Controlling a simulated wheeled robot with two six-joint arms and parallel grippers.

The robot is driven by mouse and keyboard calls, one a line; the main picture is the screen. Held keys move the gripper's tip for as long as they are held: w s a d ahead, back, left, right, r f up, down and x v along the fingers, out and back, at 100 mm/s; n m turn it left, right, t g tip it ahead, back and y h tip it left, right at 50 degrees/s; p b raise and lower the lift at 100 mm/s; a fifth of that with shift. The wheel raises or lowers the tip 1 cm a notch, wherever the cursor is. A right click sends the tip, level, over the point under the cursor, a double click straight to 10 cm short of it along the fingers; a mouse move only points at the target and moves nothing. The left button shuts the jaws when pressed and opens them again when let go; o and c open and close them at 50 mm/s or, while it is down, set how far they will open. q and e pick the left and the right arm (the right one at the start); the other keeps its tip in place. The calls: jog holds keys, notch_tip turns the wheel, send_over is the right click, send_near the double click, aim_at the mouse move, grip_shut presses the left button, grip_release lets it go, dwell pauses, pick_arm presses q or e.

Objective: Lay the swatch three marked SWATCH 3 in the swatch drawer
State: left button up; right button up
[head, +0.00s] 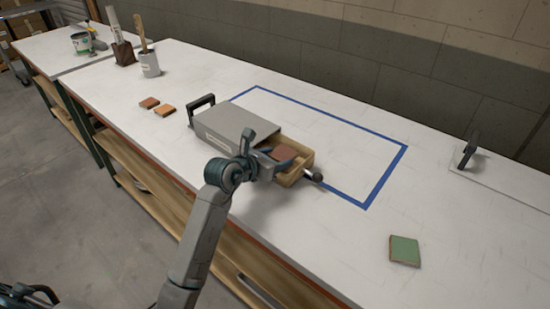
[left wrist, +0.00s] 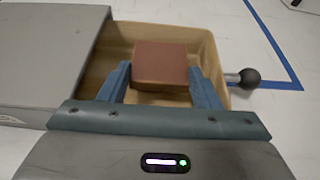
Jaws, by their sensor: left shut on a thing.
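My left gripper (head: 277,158) is shut on a reddish-brown square swatch (head: 284,153). In the left wrist view, the swatch (left wrist: 161,63) sits between the two blue fingers (left wrist: 159,78), with its flat face up. It is within the outline of the open wooden swatch drawer (head: 297,175). I cannot tell whether it touches the drawer floor. The drawer (left wrist: 211,48) extends from a grey cabinet (head: 234,127) and has a black ball knob (head: 315,175). No marking on the swatch is readable. My right gripper is not in view.
Two orange-brown swatches (head: 150,102) (head: 164,110) lie left of the cabinet. A green swatch (head: 404,250) lies at the right front. Blue tape (head: 385,178) marks a rectangle on the white bench. A cup with a brush (head: 149,64) stands at the back left. The right bench area is mostly clear.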

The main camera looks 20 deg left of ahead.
pick_arm(q)
jog(key=shift+s+d+f, duration=0.1)
jog(key=shift+s+f, duration=0.05)
jog(key=shift+f, duration=0.4)
jog(key=o, duration=1)
jog(key=shift+s, duration=0.1)
jog(key=shift+f, duration=0.15)
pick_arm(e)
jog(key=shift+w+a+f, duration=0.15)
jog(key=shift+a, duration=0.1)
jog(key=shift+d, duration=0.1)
pick_arm(q)
jog(key=shift+r, duration=0.35)
jog(key=v, duration=0.8)
jog(key=r+b+v, duration=0.1)
jog(key=v, duration=0.3)
jog(key=shift+w, duration=0.25)
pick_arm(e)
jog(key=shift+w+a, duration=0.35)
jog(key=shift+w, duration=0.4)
